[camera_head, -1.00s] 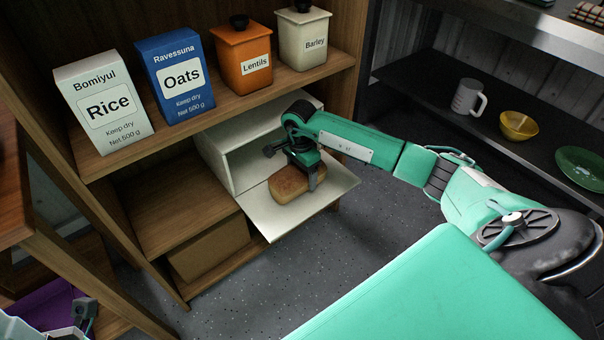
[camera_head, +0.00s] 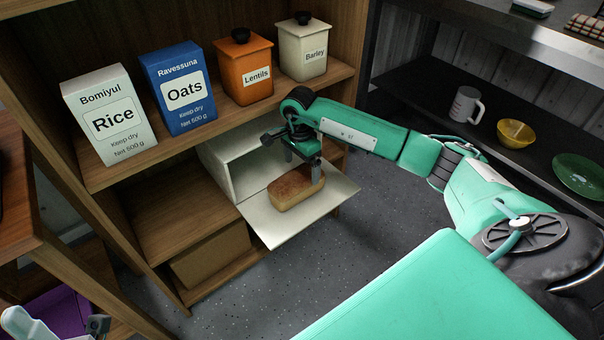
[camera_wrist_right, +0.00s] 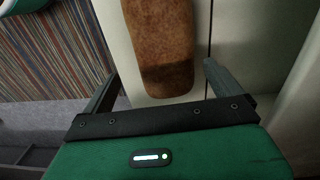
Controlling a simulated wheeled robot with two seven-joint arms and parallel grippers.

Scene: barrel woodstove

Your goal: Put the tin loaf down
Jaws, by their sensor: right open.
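The tin loaf (camera_head: 292,188), brown and brick-shaped, lies on the lowered flap (camera_head: 285,228) of a cream bin (camera_head: 228,172) on the lower shelf. My right gripper (camera_head: 303,164) is open just above the loaf, with its fingers pointing down. In the right wrist view the loaf (camera_wrist_right: 163,45) lies lengthwise between the spread fingers, with gaps on both sides. Its far end is cut off by the frame. A small part of my left gripper (camera_head: 98,325) shows at the bottom left corner; its jaws cannot be made out.
A rice box (camera_head: 110,115), an oats box (camera_head: 178,90), a lentils canister (camera_head: 243,68) and a barley canister (camera_head: 303,48) stand on the shelf above. A mug (camera_head: 466,104), yellow bowl (camera_head: 515,133) and green plate (camera_head: 580,175) sit on the dark shelf at right.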

